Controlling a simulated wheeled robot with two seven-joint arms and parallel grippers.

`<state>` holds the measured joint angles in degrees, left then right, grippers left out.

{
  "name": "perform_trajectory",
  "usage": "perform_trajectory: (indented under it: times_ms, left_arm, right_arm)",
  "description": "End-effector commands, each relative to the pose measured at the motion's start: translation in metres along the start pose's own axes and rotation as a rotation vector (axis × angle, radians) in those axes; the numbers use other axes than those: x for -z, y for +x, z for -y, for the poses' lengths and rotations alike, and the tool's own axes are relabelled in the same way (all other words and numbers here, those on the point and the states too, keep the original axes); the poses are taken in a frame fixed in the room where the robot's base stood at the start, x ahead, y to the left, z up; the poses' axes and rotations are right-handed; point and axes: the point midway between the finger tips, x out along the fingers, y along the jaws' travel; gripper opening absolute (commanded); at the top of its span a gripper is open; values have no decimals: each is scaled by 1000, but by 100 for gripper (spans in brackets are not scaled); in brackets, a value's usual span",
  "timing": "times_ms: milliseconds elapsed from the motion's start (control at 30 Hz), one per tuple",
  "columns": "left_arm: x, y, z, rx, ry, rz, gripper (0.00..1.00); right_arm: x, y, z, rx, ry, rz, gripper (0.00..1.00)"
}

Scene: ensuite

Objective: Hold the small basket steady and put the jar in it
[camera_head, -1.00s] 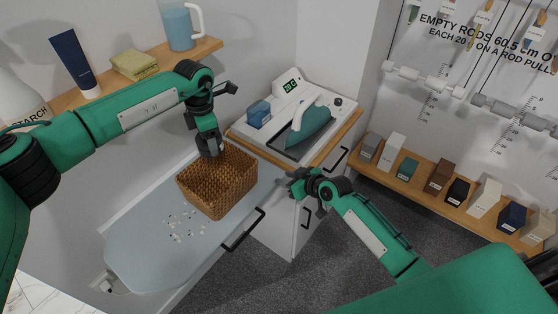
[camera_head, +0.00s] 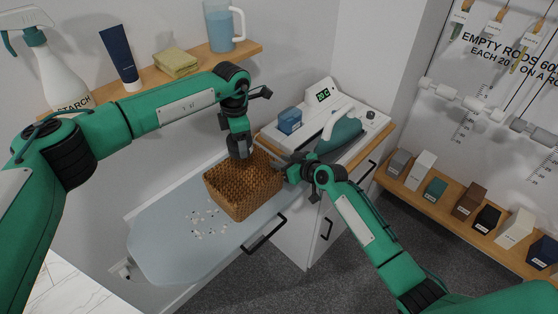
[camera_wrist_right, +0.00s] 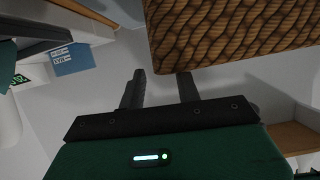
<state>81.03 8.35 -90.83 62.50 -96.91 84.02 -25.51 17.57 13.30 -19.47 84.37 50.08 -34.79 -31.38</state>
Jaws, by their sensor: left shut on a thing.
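The small brown woven basket (camera_head: 243,190) stands upright on the pale blue ironing board; its side also shows at the top of the right wrist view (camera_wrist_right: 235,30). My left gripper (camera_head: 240,155) is shut on the basket's rear rim, its fingertips partly hidden there. My right gripper (camera_head: 284,167) is beside the basket's right rear corner. In the right wrist view its two fingers (camera_wrist_right: 160,82) are apart with nothing between them, close to the basket but not around it. I cannot make out a jar in either view, and the basket's inside is only partly visible.
White bits (camera_head: 207,222) lie on the ironing board (camera_head: 165,250) left of the basket. A teal iron (camera_head: 340,135) and a blue box (camera_head: 290,121) are on the counter behind my right gripper. A shelf above holds a jug (camera_head: 219,28), a cloth (camera_head: 176,62), a tube and a spray bottle.

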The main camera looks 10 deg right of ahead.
Motion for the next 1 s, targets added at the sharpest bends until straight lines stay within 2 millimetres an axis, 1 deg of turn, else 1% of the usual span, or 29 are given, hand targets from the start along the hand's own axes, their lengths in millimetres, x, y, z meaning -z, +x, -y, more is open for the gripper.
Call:
perform_trajectory:
  times_ms: [33, 200, 533, 567, 700, 733, 900, 1000]
  left_arm:
    - [0, -1, 0, -1, 0, 1, 34]
    - [0, -1, 0, -1, 0, 1, 34]
    - [0, -1, 0, -1, 0, 1, 34]
    - [0, -1, 0, -1, 0, 1, 34]
    - [0, -1, 0, -1, 0, 0, 34]
    - [0, -1, 0, -1, 0, 1, 34]
    - [0, 0, 0, 0, 3, 1, 34]
    - [0, 0, 1, 0, 34, 0, 34]
  right_arm:
    - [1, 6, 0, 0, 2, 0, 34]
    - [0, 17, 0, 0, 1, 0, 34]
    - [0, 20, 0, 0, 0, 0, 34]
    - [0, 20, 0, 0, 0, 0, 30]
    - [0, 20, 0, 0, 0, 0, 2]
    - [0, 20, 0, 0, 0, 0, 0]
    - [0, 19, 0, 0, 0, 0, 0]
    - [0, 19, 0, 0, 0, 0, 0]
